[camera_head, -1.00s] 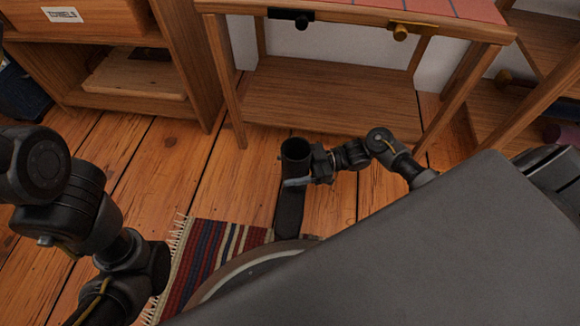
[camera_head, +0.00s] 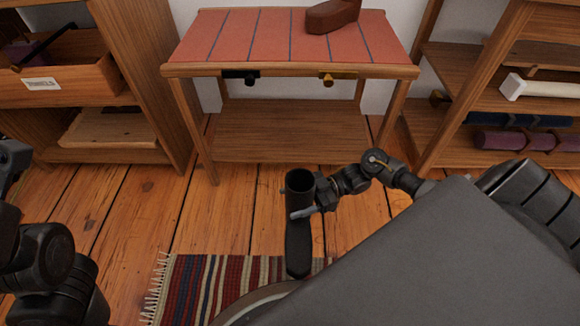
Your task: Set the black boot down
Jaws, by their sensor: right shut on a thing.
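The black boot (camera_head: 298,240) is in the middle of the head view, with its round open top toward the far side and its dark foot toward me. My right gripper (camera_head: 304,210) is shut on the boot's shaft from the right side. The boot appears above the wooden floor and the striped rug's far edge; I cannot tell whether its sole touches anything. My left arm shows at the lower left edge, but its gripper is out of view.
A red-topped table (camera_head: 250,40) with a low shelf (camera_head: 285,135) stands ahead, a brown shoe (camera_head: 332,15) on top. Shelving units stand left (camera_head: 140,60) and right (camera_head: 470,70). A striped rug (camera_head: 190,285) lies in front. Bare floor (camera_head: 225,215) is free before the table.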

